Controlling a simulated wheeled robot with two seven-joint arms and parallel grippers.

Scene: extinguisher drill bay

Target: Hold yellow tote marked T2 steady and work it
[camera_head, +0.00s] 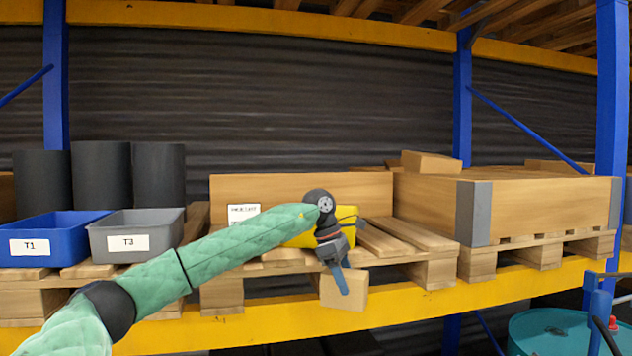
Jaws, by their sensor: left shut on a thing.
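A yellow tote (303,241) sits on the wooden pallet in the middle of the shelf. My left forearm and wrist cover most of it, and no T2 mark shows. My left gripper (342,284) hangs below and in front of the tote, pointing down. It is shut on a small cardboard box (356,292), which hangs in front of the pallet edge and the yellow shelf beam. One blue finger shows against the box; the other finger is hidden. My right gripper is not in view.
A blue tote T1 (62,226) and a grey tote T3 (150,225) stand at the left, before dark cylinders (100,180). A large wooden crate (545,208) stands at the right. Blue posts (462,100) frame the bay. A teal drum (545,335) is at the lower right.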

